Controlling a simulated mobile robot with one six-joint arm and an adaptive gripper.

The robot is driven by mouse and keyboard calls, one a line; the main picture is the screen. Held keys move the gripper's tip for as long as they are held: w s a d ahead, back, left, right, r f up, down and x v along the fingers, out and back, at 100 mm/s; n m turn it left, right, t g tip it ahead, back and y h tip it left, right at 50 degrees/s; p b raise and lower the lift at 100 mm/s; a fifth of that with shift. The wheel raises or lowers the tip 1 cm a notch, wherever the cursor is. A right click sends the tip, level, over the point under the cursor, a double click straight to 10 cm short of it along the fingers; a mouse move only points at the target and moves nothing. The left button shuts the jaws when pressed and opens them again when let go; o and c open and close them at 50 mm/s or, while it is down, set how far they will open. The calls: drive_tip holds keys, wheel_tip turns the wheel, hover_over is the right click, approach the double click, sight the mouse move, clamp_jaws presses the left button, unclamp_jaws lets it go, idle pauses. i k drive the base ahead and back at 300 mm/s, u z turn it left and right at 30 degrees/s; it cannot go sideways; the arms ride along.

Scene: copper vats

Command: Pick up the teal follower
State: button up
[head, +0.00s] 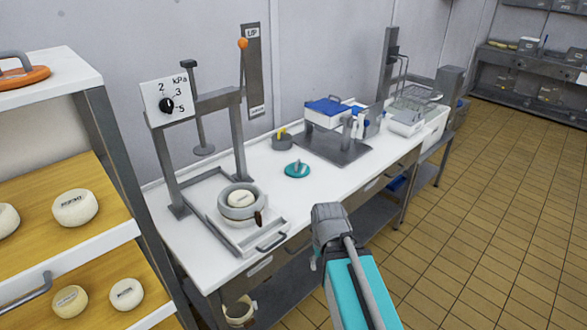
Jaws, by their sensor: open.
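The teal follower (297,170) is a flat round teal disc with a small pale upright grip on top. It lies on the white worktop, near the middle of the head view, right of the press frame and left of the grey stand. Nothing touches it. My arm rises from the bottom of the view, its grey joint in front of the worktop's front edge, below and right of the follower. My gripper's fingers cannot be made out.
A press frame (240,150) stands over a grey ring mould (239,204) on a tray. A grey weight with a yellow grip (283,141) sits behind the follower. A grey stand (347,146) bears a blue-topped box (327,108). Cheese shelves (52,245) stand at left. Worktop around the follower is clear.

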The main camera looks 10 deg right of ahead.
sight(298, 170)
drive_tip(key=i, duration=0.95)
drive_tip(key=z, duration=0.05)
